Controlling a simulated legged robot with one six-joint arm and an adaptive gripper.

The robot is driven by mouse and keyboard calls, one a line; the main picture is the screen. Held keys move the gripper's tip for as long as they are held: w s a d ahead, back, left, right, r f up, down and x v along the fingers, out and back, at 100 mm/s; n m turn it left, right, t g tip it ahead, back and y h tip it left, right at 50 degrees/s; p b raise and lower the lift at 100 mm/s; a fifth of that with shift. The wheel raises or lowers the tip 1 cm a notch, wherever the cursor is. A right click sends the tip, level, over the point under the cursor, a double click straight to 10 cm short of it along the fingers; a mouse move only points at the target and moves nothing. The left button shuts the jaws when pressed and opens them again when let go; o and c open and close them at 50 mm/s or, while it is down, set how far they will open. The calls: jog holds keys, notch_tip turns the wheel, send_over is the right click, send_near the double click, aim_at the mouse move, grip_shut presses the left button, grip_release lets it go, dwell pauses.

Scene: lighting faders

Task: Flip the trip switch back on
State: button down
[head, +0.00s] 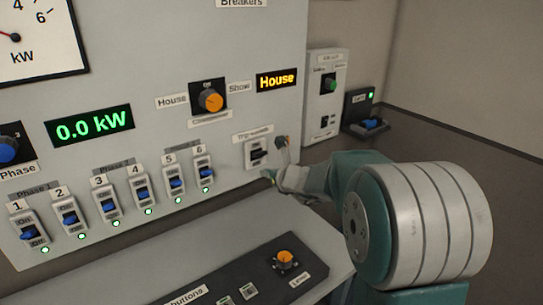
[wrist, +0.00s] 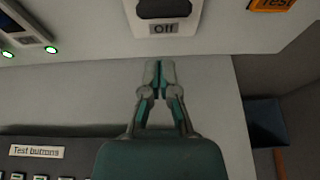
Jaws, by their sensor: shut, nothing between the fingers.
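The trip switch (head: 257,153) is a small pale plate with a dark handle, on the grey panel below the House display. In the wrist view its dark handle (wrist: 163,9) is at the top edge, just above an "Off" label (wrist: 163,29); the upper part of the switch is cut off. My gripper (wrist: 160,66) is shut and empty, its fingertips together below the "Off" label in the picture and apart from the handle. In the head view my gripper (head: 271,175) is just below and right of the switch, close to the panel.
A row of blue-handled breakers (head: 142,194) with green lamps lies to the left. An orange knob (head: 211,100) is above. A sloping desk with a dark test-button strip (head: 236,280) juts out below. A grey box (head: 326,95) stands on the right.

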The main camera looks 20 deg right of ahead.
jog(key=shift+s+d+r, duration=1.35)
jog(key=shift+s+r, duration=0.7)
jog(key=shift+r, duration=2.4)
jog(key=s+a+n+g+y, duration=0.1)
jog(key=s+a+n+g, duration=0.2)
jog(key=s+a+n, duration=0.6)
jog(key=s+d+f+n+g+h, duration=0.1)
jog(key=s+f+n, duration=0.3)
jog(key=s+n, duration=0.7)
jog(key=s+d+f+n+g+h, duration=0.2)
jog(key=s+f+n+g+h, duration=0.1)
jog(key=s+n, duration=0.9)
jog(key=shift+s+f+g+h, duration=0.2)
jog(key=shift+f+g+h, duration=0.15)
jog(key=shift+h, duration=0.25)
